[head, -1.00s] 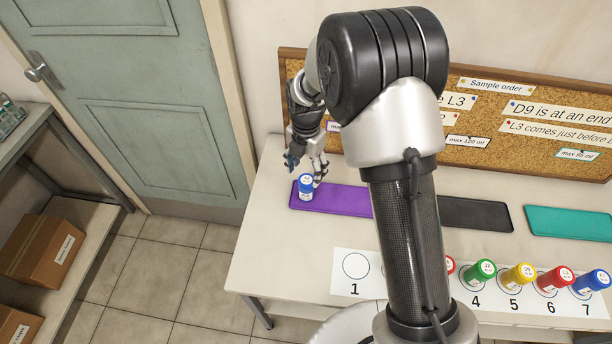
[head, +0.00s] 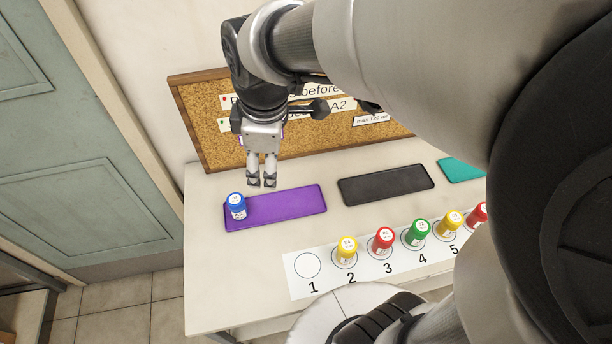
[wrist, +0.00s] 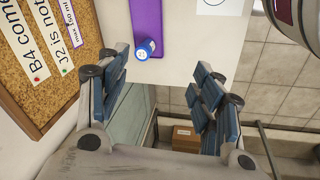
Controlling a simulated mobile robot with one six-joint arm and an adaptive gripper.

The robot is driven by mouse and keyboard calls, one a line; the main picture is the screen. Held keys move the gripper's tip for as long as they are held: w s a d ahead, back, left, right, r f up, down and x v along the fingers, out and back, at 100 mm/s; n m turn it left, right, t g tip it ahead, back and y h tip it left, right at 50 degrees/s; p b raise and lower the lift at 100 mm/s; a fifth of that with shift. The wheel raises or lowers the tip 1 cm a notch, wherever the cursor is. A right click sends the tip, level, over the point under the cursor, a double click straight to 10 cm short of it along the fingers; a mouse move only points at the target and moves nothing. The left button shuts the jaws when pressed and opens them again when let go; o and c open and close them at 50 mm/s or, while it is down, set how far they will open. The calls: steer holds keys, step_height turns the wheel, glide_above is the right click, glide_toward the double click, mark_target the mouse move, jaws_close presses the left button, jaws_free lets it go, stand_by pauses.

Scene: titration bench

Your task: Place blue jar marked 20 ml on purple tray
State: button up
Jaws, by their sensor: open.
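A blue-capped jar (head: 237,206) with a white label stands upright on the left end of the purple tray (head: 290,204). Its label is too small to read. The jar also shows in the wrist view (wrist: 146,47), at the near end of the tray (wrist: 146,18). My gripper (head: 262,184) hangs above and behind the tray in the head view, to the right of the jar and apart from it. In the wrist view its fingers (wrist: 160,85) are spread wide with nothing between them.
A numbered white strip (head: 300,286) holds several capped jars; circle 1 (head: 307,265) is empty. A black tray (head: 386,184) and a teal tray (head: 462,170) lie to the right. A cork board (head: 200,110) with notes stands behind.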

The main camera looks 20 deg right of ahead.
steer(key=s+d+r+m+t, duration=0.1)
steer(key=s+m, duration=0.5)
steer(key=s, duration=0.1)
steer(key=s+d+r+m+t, duration=0.1)
steer(key=s+d+m, duration=0.1)
steer(key=s+m, duration=0.4)
steer(key=shift+s+d+r+m, duration=0.25)
steer(key=shift+s+m, duration=0.15)
steer(key=shift+s, duration=0.65)
steer(key=shift+d, duration=0.1)
